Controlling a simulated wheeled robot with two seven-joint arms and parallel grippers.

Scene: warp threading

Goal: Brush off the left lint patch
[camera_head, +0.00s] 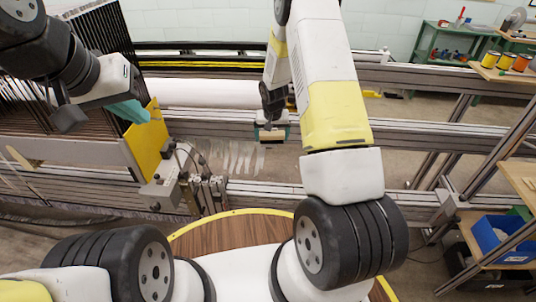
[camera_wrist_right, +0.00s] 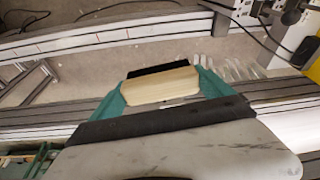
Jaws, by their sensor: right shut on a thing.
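My right gripper (camera_head: 271,131) reaches down over the loom's metal rails near the middle of the head view. It is shut on a brush with a pale wooden block (camera_wrist_right: 160,86) and a dark bristle strip (camera_wrist_right: 165,68). In the right wrist view the brush sits between the teal fingertips. Whitish streaks (camera_head: 240,156) hang beside the rail, left of and below the brush; they also show in the wrist view (camera_wrist_right: 240,69). I cannot tell which lint patch they are. My left gripper (camera_head: 100,113), with a teal finger visible, is at the upper left, near the yellow plate.
A yellow plate (camera_head: 147,145) and metal clamps with cables (camera_head: 200,190) stand left of the streaks. Dark warp wires (camera_head: 100,30) fill the upper left. A white roller (camera_head: 200,93) lies behind. A blue bin (camera_head: 500,240) and thread spools (camera_head: 505,62) are at the right.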

